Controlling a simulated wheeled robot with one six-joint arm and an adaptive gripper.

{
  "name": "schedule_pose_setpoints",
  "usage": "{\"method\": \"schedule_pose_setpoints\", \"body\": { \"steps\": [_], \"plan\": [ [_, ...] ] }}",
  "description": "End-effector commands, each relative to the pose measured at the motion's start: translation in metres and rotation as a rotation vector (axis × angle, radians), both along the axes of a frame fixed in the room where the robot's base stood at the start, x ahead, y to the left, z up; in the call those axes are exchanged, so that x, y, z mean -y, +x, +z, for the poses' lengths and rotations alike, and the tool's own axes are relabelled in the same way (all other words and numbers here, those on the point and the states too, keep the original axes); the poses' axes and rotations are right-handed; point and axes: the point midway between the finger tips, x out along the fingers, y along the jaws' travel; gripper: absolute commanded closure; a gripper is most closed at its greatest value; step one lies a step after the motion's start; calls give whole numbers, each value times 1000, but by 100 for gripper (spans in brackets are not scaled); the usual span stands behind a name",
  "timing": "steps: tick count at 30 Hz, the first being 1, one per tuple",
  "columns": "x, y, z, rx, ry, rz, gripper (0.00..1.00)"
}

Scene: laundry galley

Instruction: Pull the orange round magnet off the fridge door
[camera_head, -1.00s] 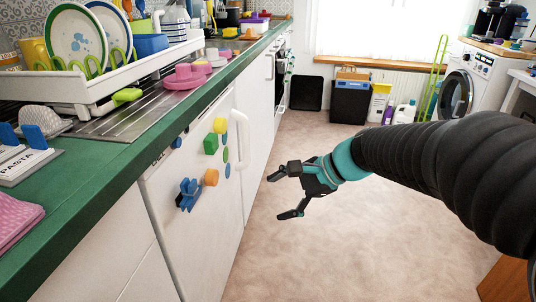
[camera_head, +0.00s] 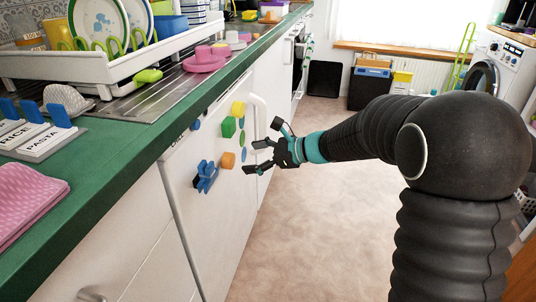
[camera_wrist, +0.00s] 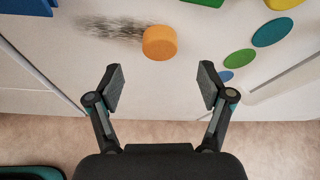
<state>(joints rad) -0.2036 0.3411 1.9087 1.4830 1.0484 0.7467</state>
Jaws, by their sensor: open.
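The orange round magnet (camera_head: 228,160) sits on the white fridge door (camera_head: 215,225), below a green block magnet (camera_head: 228,127) and right of a blue clip-like magnet (camera_head: 205,177). In the wrist view the orange magnet (camera_wrist: 160,43) is a short thick disc beyond the fingertips, roughly centred between them. A dark smudge is on the door to its left. My gripper (camera_head: 259,157) is open and empty, to the right of the magnet in the head view, with its fingers pointing at the door. In the wrist view the two fingers (camera_wrist: 160,88) stand wide apart, not touching the magnet.
A yellow magnet (camera_head: 238,108) and several flat blue and green round magnets are nearby on the door. The white door handle (camera_head: 261,125) stands out close behind my gripper. The green counter edge (camera_head: 170,115) overhangs above. The floor (camera_head: 320,215) is clear.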

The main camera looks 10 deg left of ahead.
Motion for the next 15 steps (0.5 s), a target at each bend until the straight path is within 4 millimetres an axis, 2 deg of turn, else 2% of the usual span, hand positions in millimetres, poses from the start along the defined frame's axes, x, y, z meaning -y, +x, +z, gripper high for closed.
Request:
{"method": "schedule_pose_setpoints", "body": {
  "steps": [6, 15],
  "plan": [
    [-34, 6, -14, -2, 0, 1, 20],
    [-61, 11, -25, 1, -1, 0, 20]
  ]
}}
